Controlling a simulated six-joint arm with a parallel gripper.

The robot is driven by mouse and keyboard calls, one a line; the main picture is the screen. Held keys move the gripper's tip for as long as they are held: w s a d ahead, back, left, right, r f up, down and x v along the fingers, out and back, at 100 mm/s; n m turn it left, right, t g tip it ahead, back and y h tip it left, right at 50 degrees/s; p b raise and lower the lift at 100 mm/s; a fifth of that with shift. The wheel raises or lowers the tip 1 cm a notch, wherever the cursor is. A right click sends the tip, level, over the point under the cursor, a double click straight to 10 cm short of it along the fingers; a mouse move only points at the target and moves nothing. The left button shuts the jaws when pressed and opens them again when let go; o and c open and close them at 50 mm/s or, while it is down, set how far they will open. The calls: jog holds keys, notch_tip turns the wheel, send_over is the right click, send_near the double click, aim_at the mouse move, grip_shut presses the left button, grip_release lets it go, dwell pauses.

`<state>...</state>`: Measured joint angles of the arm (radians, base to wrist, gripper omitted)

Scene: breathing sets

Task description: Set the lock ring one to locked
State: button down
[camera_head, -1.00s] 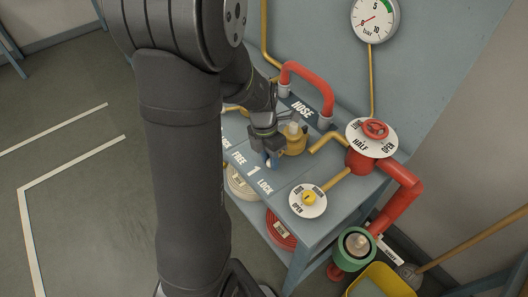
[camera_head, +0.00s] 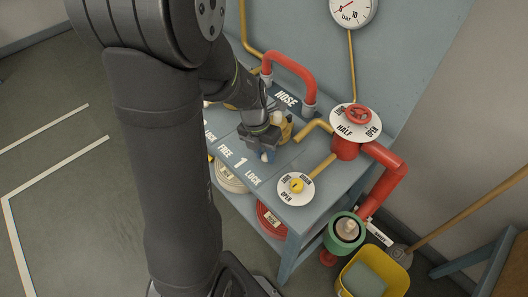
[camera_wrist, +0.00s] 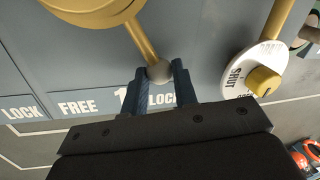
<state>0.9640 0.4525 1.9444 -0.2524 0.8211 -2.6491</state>
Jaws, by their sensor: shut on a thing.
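Lock ring one is a brass ring (camera_wrist: 90,12) on the grey panel, cut off at the top left in the wrist view. A brass lever (camera_wrist: 142,42) runs from it to a round grey knob (camera_wrist: 159,72). My gripper (camera_wrist: 160,82) has its blue fingers on either side of the knob and is shut on it. The lever points towards the LOCK word (camera_wrist: 162,100), partly covered by a finger. The FREE word (camera_wrist: 78,107) is to the left. In the head view my gripper (camera_head: 265,156) hides much of the ring (camera_head: 287,128).
A white dial with a yellow knob (camera_head: 296,186) sits to the right of the gripper. Behind are a red hose pipe (camera_head: 290,62) and a red valve wheel (camera_head: 358,115). Coiled hoses (camera_head: 270,220) lie on the shelf below; a yellow bucket (camera_head: 372,275) stands on the floor.

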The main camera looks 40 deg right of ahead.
jog(key=c, duration=1.1)
grip_release()
jog(key=shift+c, duration=0.2)
jog(key=w+a+r, duration=0.1)
jog(key=w+r, duration=0.2)
jog(key=r, duration=1.4)
jog(key=shift+w, duration=0.1)
jog(key=s+f, duration=0.1)
jog(key=f, duration=0.4)
jog(key=s+f, duration=0.1)
jog(key=f, duration=0.5)
jog(key=s+d+f, duration=0.1)
jog(key=f, duration=0.5)
jog(key=shift+s, duration=0.1)
